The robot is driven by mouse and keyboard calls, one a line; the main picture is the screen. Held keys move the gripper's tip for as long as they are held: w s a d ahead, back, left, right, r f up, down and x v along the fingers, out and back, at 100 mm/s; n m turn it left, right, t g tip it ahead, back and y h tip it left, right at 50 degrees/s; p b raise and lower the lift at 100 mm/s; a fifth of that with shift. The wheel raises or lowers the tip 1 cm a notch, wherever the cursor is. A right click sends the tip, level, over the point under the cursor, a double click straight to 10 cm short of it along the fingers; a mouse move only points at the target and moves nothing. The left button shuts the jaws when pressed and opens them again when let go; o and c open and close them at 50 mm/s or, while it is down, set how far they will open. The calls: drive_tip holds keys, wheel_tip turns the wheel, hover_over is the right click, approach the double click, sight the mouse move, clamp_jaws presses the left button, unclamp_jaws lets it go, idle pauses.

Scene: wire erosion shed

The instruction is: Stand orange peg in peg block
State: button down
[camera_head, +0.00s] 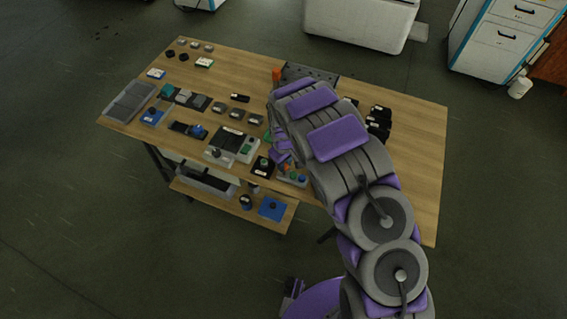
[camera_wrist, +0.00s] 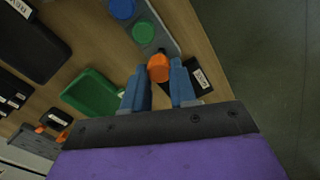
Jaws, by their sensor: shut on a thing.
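The orange peg (camera_wrist: 158,67) is between the blue fingers of my gripper (camera_wrist: 160,84) in the wrist view, its round top facing the camera. My gripper is shut on it. The grey peg block (camera_wrist: 167,43) lies just beyond the fingers and carries a blue peg (camera_wrist: 122,8) and a green peg (camera_wrist: 143,32). The orange peg appears at the near end of this block, in line with the other two. Its lower end is hidden, so I cannot tell whether it is in a hole or above it. In the head view my arm hides most of the gripper.
A black labelled block (camera_wrist: 205,76) lies right beside the fingers, and a green tray (camera_wrist: 92,94) lies left of them. On the wooden table (camera_head: 412,150) are many small parts and a grey bin (camera_head: 130,101). Bare wood shows at the table's right end.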

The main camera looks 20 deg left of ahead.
drive_tip(key=shift+r+p, duration=0.65)
drive_tip(key=shift+r, duration=0.95)
